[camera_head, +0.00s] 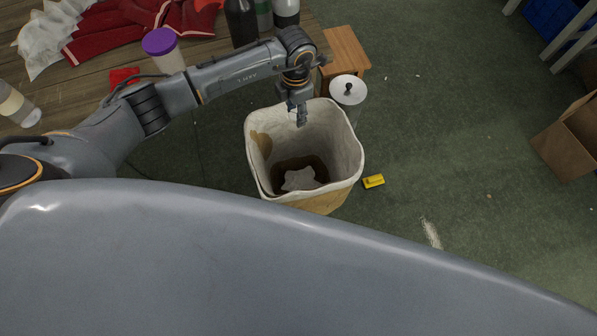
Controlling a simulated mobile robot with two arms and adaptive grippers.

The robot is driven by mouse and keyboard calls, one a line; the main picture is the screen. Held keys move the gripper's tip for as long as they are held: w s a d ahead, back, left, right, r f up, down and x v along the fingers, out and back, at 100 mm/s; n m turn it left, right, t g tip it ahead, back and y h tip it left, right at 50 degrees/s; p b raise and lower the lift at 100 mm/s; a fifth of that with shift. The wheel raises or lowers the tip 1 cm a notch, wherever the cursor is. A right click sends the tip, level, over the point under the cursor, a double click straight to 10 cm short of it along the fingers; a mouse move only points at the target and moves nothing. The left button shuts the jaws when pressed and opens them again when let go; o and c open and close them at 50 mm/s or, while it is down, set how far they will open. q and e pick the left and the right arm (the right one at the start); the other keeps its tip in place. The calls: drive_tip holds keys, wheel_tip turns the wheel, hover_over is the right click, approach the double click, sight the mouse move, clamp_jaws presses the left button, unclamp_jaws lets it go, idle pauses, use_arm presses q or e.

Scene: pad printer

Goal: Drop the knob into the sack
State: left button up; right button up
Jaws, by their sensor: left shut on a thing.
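The sack (347,155) stands open on the floor at the centre, with a pale rim, a tan outside and a dark inside. A pale crumpled piece (300,180) lies at its bottom. My left gripper (302,118) points down over the back part of the sack's mouth. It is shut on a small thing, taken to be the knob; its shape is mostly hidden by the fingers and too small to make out. My right gripper is not in view.
A white-lidded container (348,90) with a black top stands behind the sack, by a wooden stool (345,46). A yellow block (373,181) lies on the floor right of the sack. A cluttered wooden table (85,85) is at left; a cardboard box (570,135) is far right.

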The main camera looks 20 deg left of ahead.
use_arm(q)
wheel_tip(320, 180, down, 6)
drive_tip(key=b, duration=0.3)
drive_tip(key=shift+r+b, duration=0.15)
drive_tip(key=shift+b, duration=0.2)
drive_tip(key=o, duration=0.9)
wheel_tip(320, 180, up, 12)
